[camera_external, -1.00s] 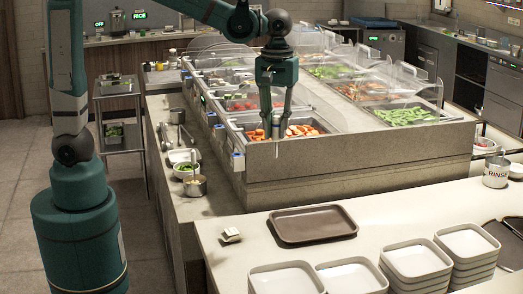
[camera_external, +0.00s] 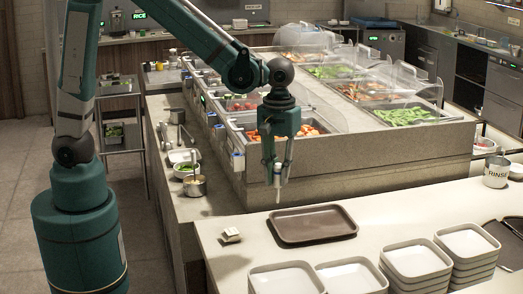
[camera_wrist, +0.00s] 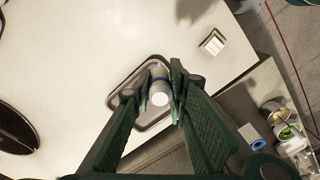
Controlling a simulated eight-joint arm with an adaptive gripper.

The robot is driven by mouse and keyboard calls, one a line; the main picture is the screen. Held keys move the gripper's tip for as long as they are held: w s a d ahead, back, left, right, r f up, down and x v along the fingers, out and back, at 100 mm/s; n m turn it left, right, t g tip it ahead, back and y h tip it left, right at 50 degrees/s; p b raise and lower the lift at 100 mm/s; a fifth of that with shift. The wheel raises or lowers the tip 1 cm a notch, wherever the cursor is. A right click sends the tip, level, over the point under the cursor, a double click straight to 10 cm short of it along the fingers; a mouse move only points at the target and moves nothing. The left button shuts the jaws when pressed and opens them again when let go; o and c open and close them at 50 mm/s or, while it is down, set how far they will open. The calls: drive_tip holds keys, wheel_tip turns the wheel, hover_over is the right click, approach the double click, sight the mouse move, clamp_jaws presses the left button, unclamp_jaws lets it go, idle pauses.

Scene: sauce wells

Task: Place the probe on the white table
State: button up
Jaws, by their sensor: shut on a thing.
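The probe (camera_external: 277,187) is a slim white piece that points down from my gripper (camera_external: 277,168) in the external view. In the wrist view the probe (camera_wrist: 160,94), pale with a blue band, shows end-on between the two fingers of my gripper (camera_wrist: 159,88). The fingers are shut on it. The white table (camera_external: 390,203) lies below and in front, and also fills much of the wrist view (camera_wrist: 75,50). The probe hangs above the table's back edge, near the brown tray, apart from the surface. The fingers hide part of the probe.
A brown tray (camera_external: 313,224) lies on the table just in front of my gripper. A small white block (camera_external: 231,235) sits left of it. Stacked white dishes (camera_external: 416,259) fill the front. The food counter (camera_external: 380,152) stands behind. Bare table lies right of the tray.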

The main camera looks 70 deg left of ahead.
sight(278, 195)
wheel_tip(278, 195, down, 7)
drive_tip(key=shift+r, duration=0.1)
idle(0.5)
drive_tip(key=shift+f, duration=2.95)
drive_tip(key=shift+f, duration=2.05)
drive_tip(key=shift+f+b, duration=0.2)
drive_tip(key=shift+b, duration=0.3)
drive_tip(key=o, duration=0.9)
drive_tip(key=shift+r, duration=0.15)
